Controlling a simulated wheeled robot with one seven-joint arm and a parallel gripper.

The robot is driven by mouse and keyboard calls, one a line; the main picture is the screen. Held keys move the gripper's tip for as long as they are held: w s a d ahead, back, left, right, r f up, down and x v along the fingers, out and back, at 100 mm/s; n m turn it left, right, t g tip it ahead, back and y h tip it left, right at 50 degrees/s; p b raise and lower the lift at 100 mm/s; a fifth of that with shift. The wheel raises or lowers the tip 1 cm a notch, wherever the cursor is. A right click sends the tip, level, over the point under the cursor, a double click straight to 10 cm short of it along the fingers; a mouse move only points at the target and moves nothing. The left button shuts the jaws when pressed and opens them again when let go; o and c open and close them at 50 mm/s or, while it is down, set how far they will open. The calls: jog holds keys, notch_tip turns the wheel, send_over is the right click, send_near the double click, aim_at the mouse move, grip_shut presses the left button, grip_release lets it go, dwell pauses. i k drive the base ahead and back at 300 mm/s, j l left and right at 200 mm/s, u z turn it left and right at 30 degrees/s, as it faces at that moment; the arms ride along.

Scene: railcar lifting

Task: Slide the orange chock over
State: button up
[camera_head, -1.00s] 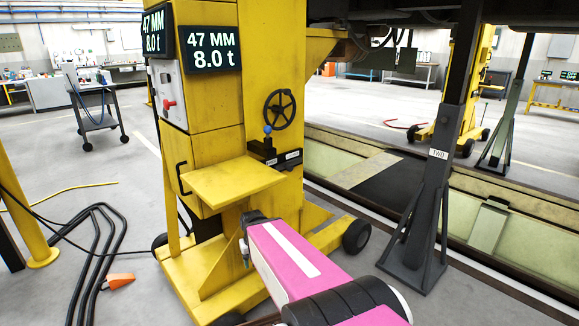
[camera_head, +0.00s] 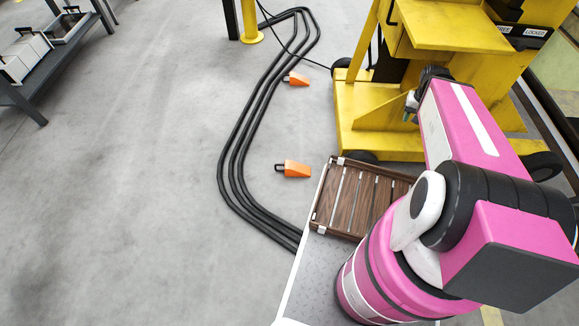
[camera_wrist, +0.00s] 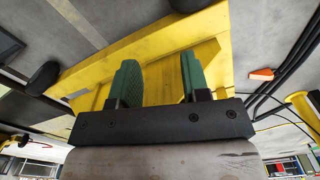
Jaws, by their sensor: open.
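Two orange chocks lie on the grey floor in the head view. The nearer chock (camera_head: 293,169) lies just left of the slatted wooden tray, and the farther chock (camera_head: 297,79) lies between the black cables and the yellow jack. One orange chock (camera_wrist: 262,74) also shows in the wrist view, right of the jaws; I cannot tell which one. My gripper (camera_wrist: 156,75) has two green fingers, apart and empty, in front of the yellow jack base (camera_wrist: 150,50). In the head view my gripper (camera_head: 410,106) is small, beside the jack and away from both chocks.
Black cables (camera_head: 232,150) run along the floor left of the chocks. The yellow jack (camera_head: 380,130) stands at the right. The wooden tray (camera_head: 352,200) is at the front. A grey cart (camera_head: 50,70) stands far left. Open floor lies between cart and cables.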

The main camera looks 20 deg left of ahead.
aim_at(292, 168)
jog(key=u, duration=1.45)
jog(key=j+z, duration=0.3)
jog(key=j, duration=0.7)
jog(key=k, duration=0.05)
